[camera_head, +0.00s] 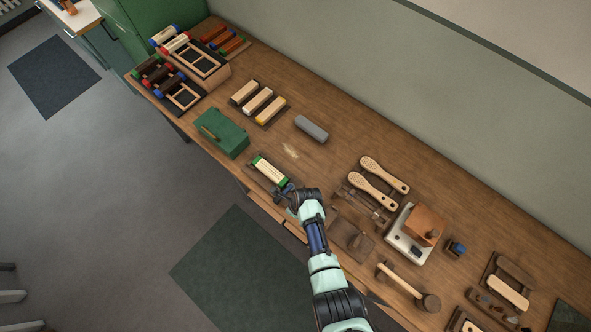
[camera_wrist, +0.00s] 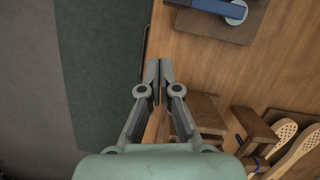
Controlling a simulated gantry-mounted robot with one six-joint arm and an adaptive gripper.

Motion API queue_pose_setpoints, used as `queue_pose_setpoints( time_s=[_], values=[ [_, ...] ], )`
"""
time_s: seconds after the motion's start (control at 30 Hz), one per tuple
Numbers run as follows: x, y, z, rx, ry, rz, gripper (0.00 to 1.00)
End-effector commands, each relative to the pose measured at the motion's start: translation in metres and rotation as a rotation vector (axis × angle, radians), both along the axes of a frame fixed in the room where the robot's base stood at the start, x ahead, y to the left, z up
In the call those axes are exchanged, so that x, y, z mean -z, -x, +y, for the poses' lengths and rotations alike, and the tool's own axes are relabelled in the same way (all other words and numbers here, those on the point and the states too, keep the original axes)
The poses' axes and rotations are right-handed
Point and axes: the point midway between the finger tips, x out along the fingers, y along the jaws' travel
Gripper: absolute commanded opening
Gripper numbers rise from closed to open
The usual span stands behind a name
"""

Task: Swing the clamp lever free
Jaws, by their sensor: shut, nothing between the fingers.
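My gripper (camera_head: 284,192) is at the front edge of the bench, close to the right end of a small fixture (camera_head: 254,161) holding a cream block with green ends (camera_head: 269,170). In the wrist view my gripper (camera_wrist: 159,72) has its fingertips together with nothing between them. A blue bar with a pale round end, which looks like the clamp lever (camera_wrist: 212,6), lies on a dark wooden base (camera_wrist: 206,30) at the top right, apart from the fingers. The bar is partly cut off by the frame. In the head view the lever cannot be made out clearly beside my gripper.
A green box (camera_head: 222,133) stands left of the fixture. A grey rounded block (camera_head: 311,129) lies behind it. Two perforated brush paddles (camera_head: 372,190), a white machine (camera_head: 408,246) and a mallet (camera_head: 427,301) lie to the right. Bare bench lies behind the fixture.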

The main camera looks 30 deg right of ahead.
Motion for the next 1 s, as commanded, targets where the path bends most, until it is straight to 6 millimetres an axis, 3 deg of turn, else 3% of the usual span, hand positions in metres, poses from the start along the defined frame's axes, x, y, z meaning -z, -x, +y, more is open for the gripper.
queue_pose_setpoints(
  time_s=[0.03,0.1,0.3,1.0],
  values=[
    [-0.017,0.003,-0.001,0.002,0.001,-0.003,0.00],
    [-0.031,0.007,-0.002,0.001,0.000,-0.001,0.00],
    [-0.057,0.014,-0.004,0.000,0.001,0.000,0.00],
    [-0.063,0.015,-0.004,-0.002,0.001,0.001,0.00]
  ],
)
